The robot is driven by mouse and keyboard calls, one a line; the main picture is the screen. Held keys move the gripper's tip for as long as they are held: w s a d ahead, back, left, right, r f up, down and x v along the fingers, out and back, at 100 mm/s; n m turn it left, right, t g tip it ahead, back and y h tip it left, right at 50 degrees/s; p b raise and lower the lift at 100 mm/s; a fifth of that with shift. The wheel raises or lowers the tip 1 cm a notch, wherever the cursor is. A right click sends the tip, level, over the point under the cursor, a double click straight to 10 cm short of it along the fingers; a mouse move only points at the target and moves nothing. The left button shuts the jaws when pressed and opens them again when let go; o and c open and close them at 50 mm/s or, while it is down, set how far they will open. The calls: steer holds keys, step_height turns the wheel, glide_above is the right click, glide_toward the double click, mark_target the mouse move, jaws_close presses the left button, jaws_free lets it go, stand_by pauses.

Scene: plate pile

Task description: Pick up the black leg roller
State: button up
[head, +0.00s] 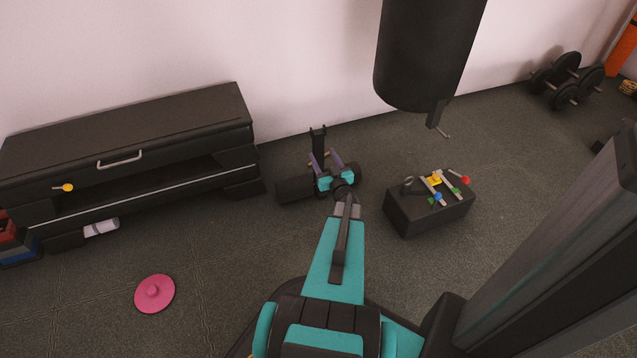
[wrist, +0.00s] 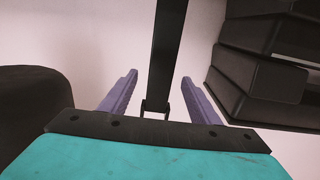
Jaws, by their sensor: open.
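A slim black piece with a forked end, which looks like the black leg roller (head: 318,140), stands up near the wall in the head view. In the wrist view the roller (wrist: 168,50) is a long dark bar running from the top edge to its fork at the lower middle. My gripper (head: 326,156) is open, with purple fingers. In the wrist view the gripper (wrist: 160,90) has one finger on each side of the bar, with visible gaps. I see no grip on it. The roller's lower part is hidden behind my gripper in the head view.
A black bench (head: 130,130) stands at left along the wall. A dark box (head: 425,215) with coloured items is at right. A punching bag (head: 425,50) hangs above. A pink disc (head: 155,293) lies on the open floor; dumbbells (head: 567,80) are at far right.

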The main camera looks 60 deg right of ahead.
mark_target(320, 150)
steer(key=shift+b+x, duration=0.45)
steer(key=shift+x, duration=1.65)
steer(key=shift+w, duration=0.1)
steer(key=b+x, duration=0.2)
steer(key=shift+w+d+f, duration=0.2)
steer(key=shift+w, duration=0.1)
steer(key=shift+b+x, duration=0.55)
steer(key=shift+x, duration=0.6)
steer(key=shift+r, duration=0.15)
jaws_close()
steer(key=shift+r, duration=0.25)
